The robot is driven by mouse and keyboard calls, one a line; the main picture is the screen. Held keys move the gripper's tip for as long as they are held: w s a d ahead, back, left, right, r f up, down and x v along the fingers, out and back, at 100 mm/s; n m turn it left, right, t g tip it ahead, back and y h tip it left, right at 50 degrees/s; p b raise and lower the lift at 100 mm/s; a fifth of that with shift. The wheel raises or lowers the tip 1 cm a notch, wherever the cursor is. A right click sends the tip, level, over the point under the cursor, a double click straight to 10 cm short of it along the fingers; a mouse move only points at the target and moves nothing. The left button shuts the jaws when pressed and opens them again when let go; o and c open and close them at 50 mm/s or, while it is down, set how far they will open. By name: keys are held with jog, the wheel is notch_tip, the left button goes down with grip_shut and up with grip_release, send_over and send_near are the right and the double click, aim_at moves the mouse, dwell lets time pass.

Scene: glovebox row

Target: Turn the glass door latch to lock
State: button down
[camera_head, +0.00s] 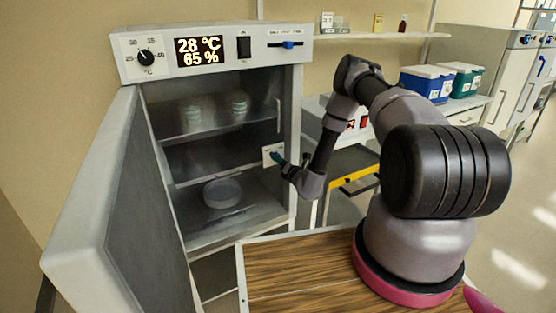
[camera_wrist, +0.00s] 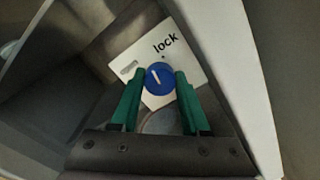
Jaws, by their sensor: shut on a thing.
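The latch is a blue round knob (camera_wrist: 160,78) with a white pointer line, on a white plate (camera_wrist: 188,62) marked "lock" with a small dot under the word. The pointer leans up and left, not straight at the dot. The two green fingers of my gripper (camera_wrist: 158,88) are shut on the knob's sides. In the head view my gripper (camera_head: 279,160) is at the white latch plate (camera_head: 267,150) on the cabinet's right side, and hides the knob. The glass door (camera_head: 190,158) appears closed, with a slim handle (camera_head: 278,115) at its right.
The cabinet's thick outer door (camera_head: 88,200) stands wide open at the left. Jars (camera_head: 192,112) and a round dish (camera_head: 222,192) sit inside. A wooden surface (camera_head: 300,270) lies in front. Blue and green coolers (camera_head: 428,82) stand on the right bench.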

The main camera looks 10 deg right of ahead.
jog(key=m, duration=0.6)
jog(key=shift+f+m, duration=0.15)
jog(key=shift+m, duration=0.25)
dwell(0.4)
jog(key=shift+c, duration=1.9)
grip_release()
jog(key=v, duration=1)
jog(key=shift+s, duration=0.4)
jog(key=shift+d, duration=0.1)
